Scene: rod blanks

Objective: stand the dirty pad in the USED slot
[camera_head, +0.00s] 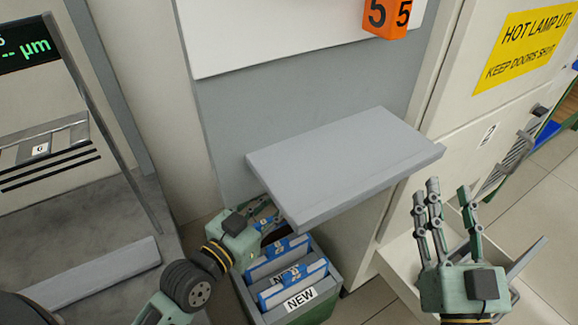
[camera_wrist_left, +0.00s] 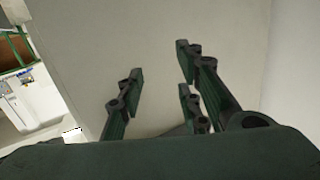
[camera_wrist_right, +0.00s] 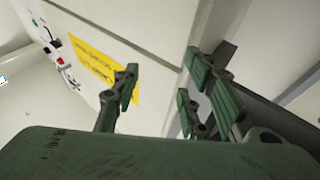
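A grey-green bin (camera_head: 331,292) stands low at the bottom middle of the head view. Several blue-and-white pads (camera_head: 316,278) stand in it; the front label reads NEW (camera_head: 299,299), and another behind is partly covered. No USED label is readable, and I cannot pick out a dirty pad. My right gripper (camera_head: 448,190) is open and empty, right of the shelf.
The grey shelf board (camera_head: 340,155) juts out above the bin. An orange block (camera_head: 386,18) marked 5 is above. A gauge stand with a green display (camera_head: 25,50) is at left. A white cabinet with a yellow sign (camera_head: 522,45) and an open drawer (camera_head: 400,262) are at right.

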